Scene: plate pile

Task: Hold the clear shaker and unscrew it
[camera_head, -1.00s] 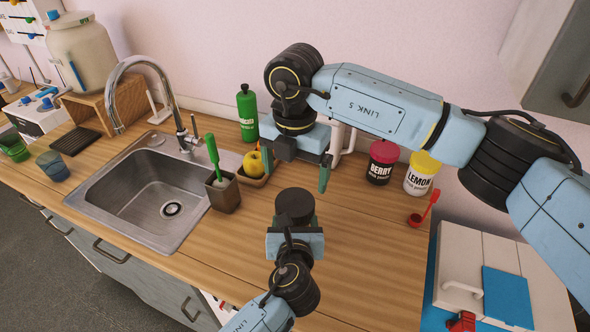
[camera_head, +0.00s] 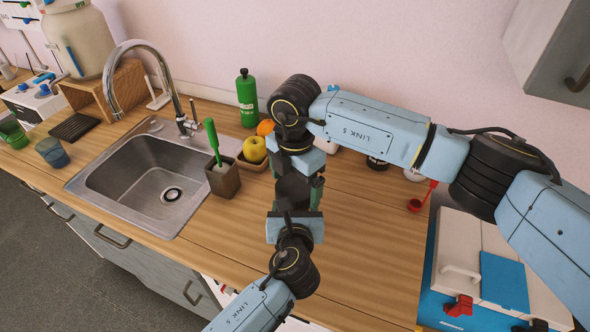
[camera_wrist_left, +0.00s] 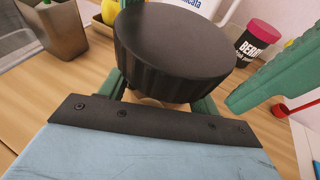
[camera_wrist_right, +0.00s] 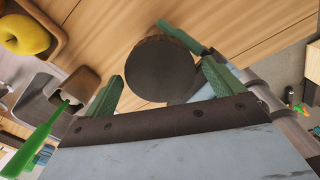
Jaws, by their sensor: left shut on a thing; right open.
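The shaker shows mainly as its round black lid (camera_wrist_left: 175,50) in the left wrist view; its clear body is almost wholly hidden below. My left gripper (camera_wrist_left: 160,101) is shut on the shaker under the lid. In the right wrist view the lid (camera_wrist_right: 160,68) lies ahead, between the line of my right gripper's open green fingers (camera_wrist_right: 160,84). My right gripper holds nothing. In the head view my right gripper (camera_head: 301,184) is just above and beside the black lid, close to the left gripper; whether it touches cannot be told.
A brown cup with a green brush (camera_head: 223,178), a yellow apple (camera_head: 254,149) and a green bottle (camera_head: 247,98) stand left of the grippers. The sink (camera_head: 150,185) is further left. A red scoop (camera_head: 415,205) lies to the right. The front counter is clear.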

